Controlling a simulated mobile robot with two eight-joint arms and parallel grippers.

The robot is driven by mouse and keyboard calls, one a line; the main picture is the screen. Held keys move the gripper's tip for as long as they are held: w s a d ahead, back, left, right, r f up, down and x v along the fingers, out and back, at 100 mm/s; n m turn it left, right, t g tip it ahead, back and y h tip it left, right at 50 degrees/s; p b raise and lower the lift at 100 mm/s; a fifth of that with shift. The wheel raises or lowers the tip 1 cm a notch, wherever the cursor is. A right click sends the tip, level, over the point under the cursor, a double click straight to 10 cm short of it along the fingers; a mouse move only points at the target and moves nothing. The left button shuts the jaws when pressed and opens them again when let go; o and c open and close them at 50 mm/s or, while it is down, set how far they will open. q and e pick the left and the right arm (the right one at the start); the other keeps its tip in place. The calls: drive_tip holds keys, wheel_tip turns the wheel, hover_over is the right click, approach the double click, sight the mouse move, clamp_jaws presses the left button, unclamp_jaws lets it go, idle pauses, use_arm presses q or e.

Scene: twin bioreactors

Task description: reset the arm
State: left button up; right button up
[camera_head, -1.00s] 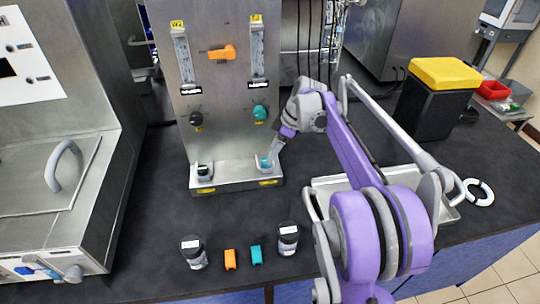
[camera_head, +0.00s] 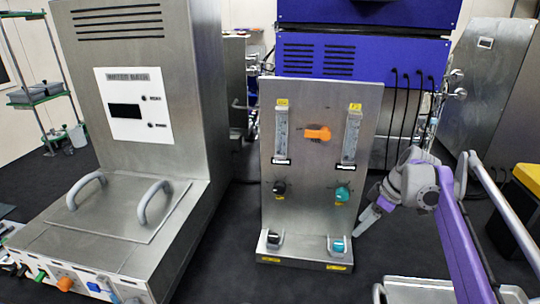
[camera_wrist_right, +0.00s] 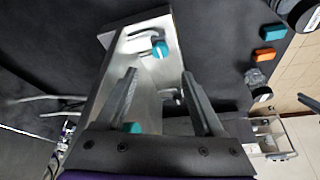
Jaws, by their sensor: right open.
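My right gripper (camera_head: 368,222) hangs just right of the steel panel (camera_head: 309,215) in the head view, apart from it. It is open and empty: in the right wrist view its two dark fingers (camera_wrist_right: 160,75) stand well apart, with the panel's base ledge beyond them. My purple and grey right arm (camera_head: 455,225) comes in from the right. On the ledge sit a dark-capped vessel (camera_head: 273,238) at the left and a teal-capped vessel (camera_head: 338,246) at the right. The teal cap also shows in the wrist view (camera_wrist_right: 160,49). My left gripper is not in view.
The water bath (camera_head: 140,180) stands left of the panel. A metal tray (camera_head: 405,292) lies below my right arm, and a black box with a yellow top (camera_head: 525,178) is at the right edge. The wrist view shows a teal clip (camera_wrist_right: 273,32) and an orange clip (camera_wrist_right: 264,54).

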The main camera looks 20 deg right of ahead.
drive_tip(key=s+a+f+m+h, duration=0.1)
drive_tip(key=s+a+f+m, duration=0.1)
drive_tip(key=s+a+f, duration=0.2)
drive_tip(key=s+a+f+m+t+h+p, duration=0.1)
drive_tip(key=s+a+f+m, duration=0.2)
drive_tip(key=s+a, duration=0.6)
drive_tip(key=s+a+f+m+t+p, duration=0.1)
drive_tip(key=s+a+f+m, duration=0.2)
drive_tip(key=a, duration=0.9)
drive_tip(key=shift+s+a+f+h, duration=0.2)
drive_tip(key=shift+s+f+h, duration=0.2)
drive_tip(key=shift+s+f, duration=1.3)
drive_tip(key=shift+w, duration=0.1)
